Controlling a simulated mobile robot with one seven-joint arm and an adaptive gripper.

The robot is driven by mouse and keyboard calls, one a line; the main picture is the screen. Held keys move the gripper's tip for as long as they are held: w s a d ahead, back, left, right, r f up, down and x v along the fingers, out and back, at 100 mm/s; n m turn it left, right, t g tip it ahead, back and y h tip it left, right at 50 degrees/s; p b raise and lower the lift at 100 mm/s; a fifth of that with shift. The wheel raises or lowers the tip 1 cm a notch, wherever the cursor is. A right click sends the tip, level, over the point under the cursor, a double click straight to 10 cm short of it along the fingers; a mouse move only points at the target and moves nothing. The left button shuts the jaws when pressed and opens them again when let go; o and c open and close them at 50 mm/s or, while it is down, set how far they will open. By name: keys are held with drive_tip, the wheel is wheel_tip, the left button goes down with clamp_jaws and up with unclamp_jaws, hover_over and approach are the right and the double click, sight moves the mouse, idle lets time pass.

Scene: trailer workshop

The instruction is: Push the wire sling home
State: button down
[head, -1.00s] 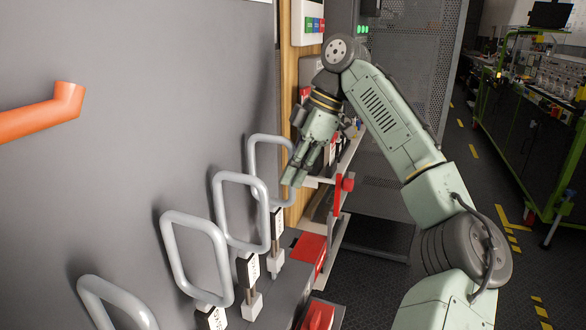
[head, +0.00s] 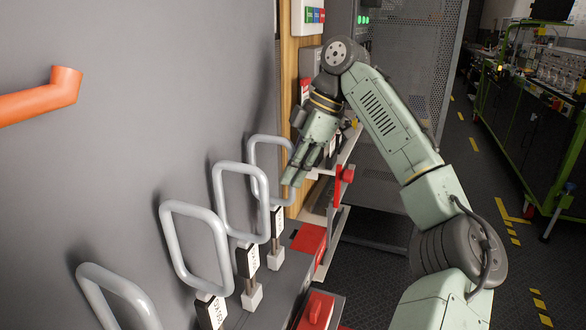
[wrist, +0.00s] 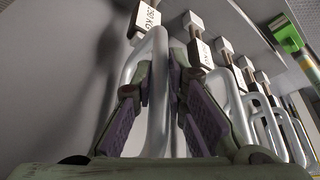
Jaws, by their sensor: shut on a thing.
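Several grey wire slings, each a rounded loop with a white-labelled block and white foot, stand in a row along the grey wall in the head view. My gripper (head: 293,178) is at the farthest sling (head: 254,165), with its fingers hiding part of that loop's right side. In the wrist view my gripper (wrist: 160,65) is shut on the bar of this sling (wrist: 157,100), which runs between the two fingers. Its labelled block (wrist: 145,22) is at the top; how far it is seated cannot be told.
Nearer slings (head: 240,205) stand close beside the held one. An orange wall handle (head: 45,97) is at left. A red lever (head: 343,178) and red block (head: 308,238) are right of the row.

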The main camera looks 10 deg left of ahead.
drive_tip(key=c, duration=1.5)
unclamp_jaws()
drive_tip(key=shift+c, duration=0.2)
drive_tip(key=v, duration=1.2)
drive_tip(key=shift+s, duration=0.15)
drive_tip(key=shift+f, duration=0.1)
